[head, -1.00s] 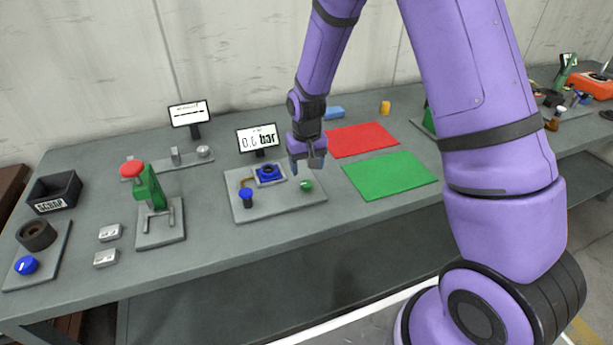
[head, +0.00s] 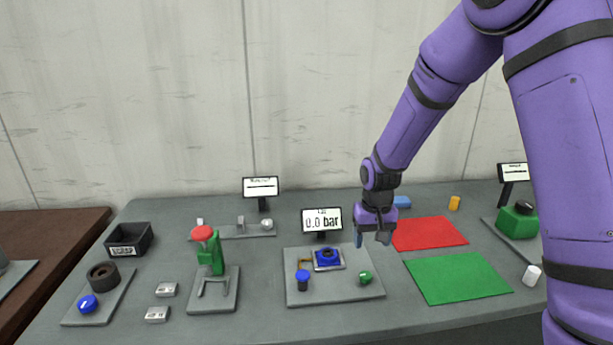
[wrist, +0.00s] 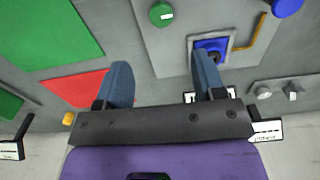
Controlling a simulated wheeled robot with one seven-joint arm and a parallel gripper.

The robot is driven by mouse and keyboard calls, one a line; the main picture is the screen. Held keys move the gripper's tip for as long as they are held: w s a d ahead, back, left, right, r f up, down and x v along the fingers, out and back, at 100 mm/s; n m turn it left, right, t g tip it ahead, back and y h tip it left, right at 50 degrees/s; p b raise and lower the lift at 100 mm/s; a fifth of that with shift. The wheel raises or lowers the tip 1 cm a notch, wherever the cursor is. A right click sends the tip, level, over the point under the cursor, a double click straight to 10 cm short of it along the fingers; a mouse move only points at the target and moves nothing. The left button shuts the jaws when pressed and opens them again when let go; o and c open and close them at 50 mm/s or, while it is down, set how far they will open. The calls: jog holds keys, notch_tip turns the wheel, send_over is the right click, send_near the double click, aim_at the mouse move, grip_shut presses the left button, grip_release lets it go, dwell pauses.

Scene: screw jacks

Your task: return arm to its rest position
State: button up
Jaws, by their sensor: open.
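My gripper (head: 374,238) is open and empty at the end of my purple arm. In the head view it hangs above the table, by the back right corner of the grey test plate (head: 295,292). Its two blue-grey fingers stand apart in the wrist view (wrist: 163,85), with nothing between them. The plate bears a blue fixture (head: 327,258), a blue knob (head: 303,279) and a green knob (head: 365,278).
A red mat (head: 430,233) and a green mat (head: 458,278) lie right of the gripper. A green press with a red knob (head: 210,252), two metal blocks (head: 157,314) and a black scrap bin (head: 128,238) are on the left. The pale wall (head: 180,100) rises behind the table.

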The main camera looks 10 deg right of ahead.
jog(key=s+d+r+t, duration=0.1)
jog(key=s+d+r, duration=0.1)
jog(key=s+r, duration=0.5)
jog(key=s+d+r+t, duration=0.2)
jog(key=s+r, duration=0.2)
jog(key=r, duration=0.8)
jog(key=s+d+r+t, duration=0.1)
jog(key=s+r, duration=0.3)
jog(key=s, duration=0.5)
jog(key=s+d+r+t, duration=0.1)
jog(key=s+r, duration=0.3)
jog(key=s, duration=0.5)
jog(key=shift+d, duration=0.5)
